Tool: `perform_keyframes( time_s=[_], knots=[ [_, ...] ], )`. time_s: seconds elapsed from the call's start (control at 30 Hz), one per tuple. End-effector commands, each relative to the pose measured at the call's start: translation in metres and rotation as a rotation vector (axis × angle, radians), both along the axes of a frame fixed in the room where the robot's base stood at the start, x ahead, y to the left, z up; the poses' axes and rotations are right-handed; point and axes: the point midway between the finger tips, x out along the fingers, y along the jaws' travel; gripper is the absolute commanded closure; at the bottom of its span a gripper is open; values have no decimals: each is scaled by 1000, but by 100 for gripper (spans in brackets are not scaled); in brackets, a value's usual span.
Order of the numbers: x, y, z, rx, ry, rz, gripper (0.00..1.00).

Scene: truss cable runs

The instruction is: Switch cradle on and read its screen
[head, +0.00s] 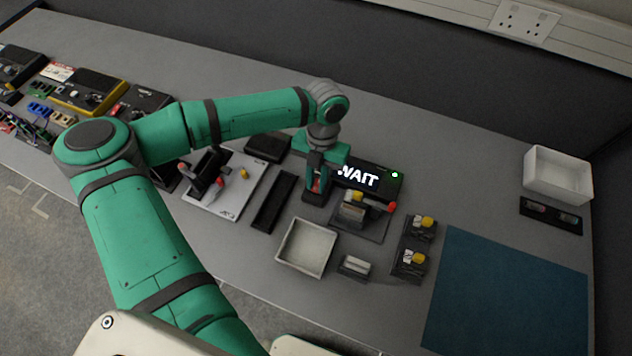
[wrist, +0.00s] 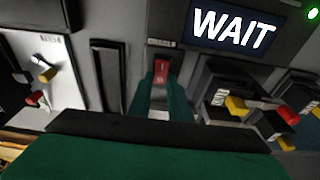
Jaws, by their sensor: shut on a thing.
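A dark unit with a lit screen (head: 360,177) stands beyond the cradle (head: 372,232). The screen shows white letters reading WAIT, also plain in the wrist view (wrist: 232,28). A green lamp (head: 394,175) glows at its right end. The cradle holds a block with a yellow part, and a red-tipped lever stands at its right. My gripper (wrist: 162,88) is shut on a red switch (wrist: 162,72) just left of the screen. In the head view my gripper (head: 317,188) hides most of that switch and partly covers the screen's left end.
A white open tray (head: 305,247) and a small grey block holder (head: 354,266) lie nearer the front. Two dark holders with yellow parts (head: 414,244) stand right of the cradle. A blue mat (head: 505,290) is bare. A white bin (head: 557,174) stands far right.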

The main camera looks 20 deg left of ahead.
Motion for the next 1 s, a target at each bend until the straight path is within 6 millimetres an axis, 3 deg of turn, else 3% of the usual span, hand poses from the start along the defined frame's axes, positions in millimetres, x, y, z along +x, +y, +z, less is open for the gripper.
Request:
perform_keyframes(
  time_s=[0.3,0.67,0.7,0.77,1.0],
  knots=[
    [6,1,0,11,191,1,100],
    [6,1,0,8,210,1,100],
    [6,1,0,8,210,1,80],
    [6,1,0,8,210,1,66],
    [6,0,1,7,208,1,64]
  ],
)
